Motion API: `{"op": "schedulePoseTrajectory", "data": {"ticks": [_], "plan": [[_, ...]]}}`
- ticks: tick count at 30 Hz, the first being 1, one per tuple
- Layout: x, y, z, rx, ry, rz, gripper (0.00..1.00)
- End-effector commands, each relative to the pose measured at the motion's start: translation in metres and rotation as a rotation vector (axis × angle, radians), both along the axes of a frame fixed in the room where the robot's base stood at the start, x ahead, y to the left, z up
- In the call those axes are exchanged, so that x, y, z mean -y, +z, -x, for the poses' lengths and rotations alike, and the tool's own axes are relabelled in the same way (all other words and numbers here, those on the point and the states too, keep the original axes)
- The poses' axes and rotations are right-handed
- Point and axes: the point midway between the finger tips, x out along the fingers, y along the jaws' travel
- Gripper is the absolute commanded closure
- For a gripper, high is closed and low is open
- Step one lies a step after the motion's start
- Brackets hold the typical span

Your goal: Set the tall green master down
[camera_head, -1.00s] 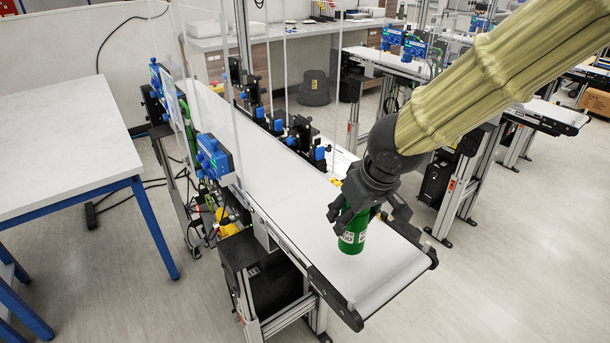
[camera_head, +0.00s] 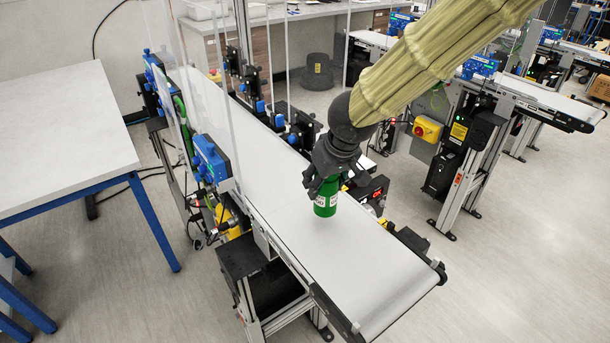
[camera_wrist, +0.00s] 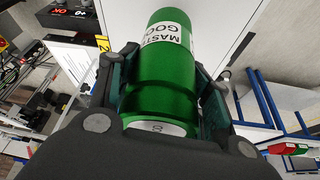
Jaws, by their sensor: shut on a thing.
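The tall green master (camera_head: 326,198) is a green cylinder with a white label. My gripper (camera_head: 322,180) is shut around its upper part and holds it upright over the near half of the white conveyor belt (camera_head: 365,268). I cannot tell whether its bottom touches the belt. In the wrist view, the green master (camera_wrist: 160,75) lies between the two fingers (camera_wrist: 165,95), and its label reads "MASTER GOO", partly cut off.
A blue sensor box (camera_head: 211,158) and clear guard panels stand along the belt's left side. Black fixtures (camera_head: 302,130) line the right side. The belt's near end is clear. A white table (camera_head: 65,140) stands at the left.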

Motion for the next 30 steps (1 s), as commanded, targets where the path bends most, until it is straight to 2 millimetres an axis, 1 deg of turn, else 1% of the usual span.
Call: {"op": "schedulePoseTrajectory", "data": {"ticks": [3, 6, 12, 21, 24, 27, 30], "plan": [[-0.013, 0.001, -0.015, 0.0, 0.002, -0.002, 0.9], [-0.022, 0.0, -0.027, 0.0, 0.001, -0.003, 0.9], [-0.035, -0.003, -0.043, 0.0, 0.002, -0.002, 0.9], [-0.044, -0.006, -0.056, 0.001, 0.001, -0.001, 0.9], [-0.043, -0.021, -0.054, -0.002, 0.002, 0.001, 0.9], [-0.043, -0.032, -0.054, 0.001, 0.003, 0.001, 0.9], [-0.043, -0.038, -0.055, 0.001, 0.001, -0.001, 0.9]]}}
